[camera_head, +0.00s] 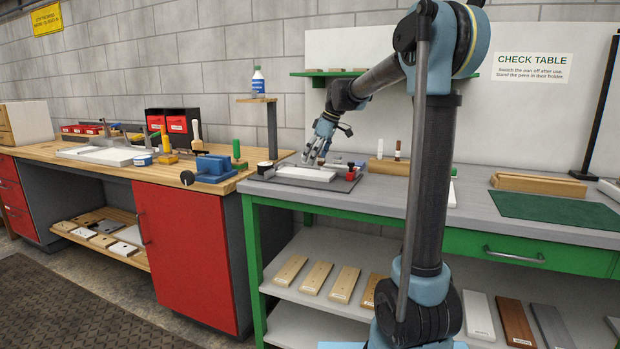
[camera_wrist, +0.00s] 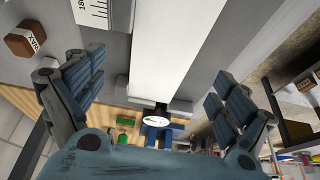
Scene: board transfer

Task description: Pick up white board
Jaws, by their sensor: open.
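The white board (camera_head: 305,174) lies on a dark grey plate (camera_head: 342,184) at the left end of the green-framed table. In the wrist view the white board (camera_wrist: 172,45) is a long pale strip running from the top edge down to the middle. My gripper (camera_head: 317,152) is above the board and points down. In the wrist view my gripper (camera_wrist: 155,80) has its fingers spread wide, one on each side of the board, with gaps between fingers and board. The fingers hold nothing. Part of the board is hidden behind the fingers in the head view.
In the wrist view, a brown block marked WAX (camera_wrist: 27,42) and a scale (camera_wrist: 92,12) lie left of the board. A round white-faced item (camera_wrist: 155,121) sits at its near end. A blue vise (camera_head: 214,168) stands on the wooden bench. A green mat (camera_head: 555,211) lies right.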

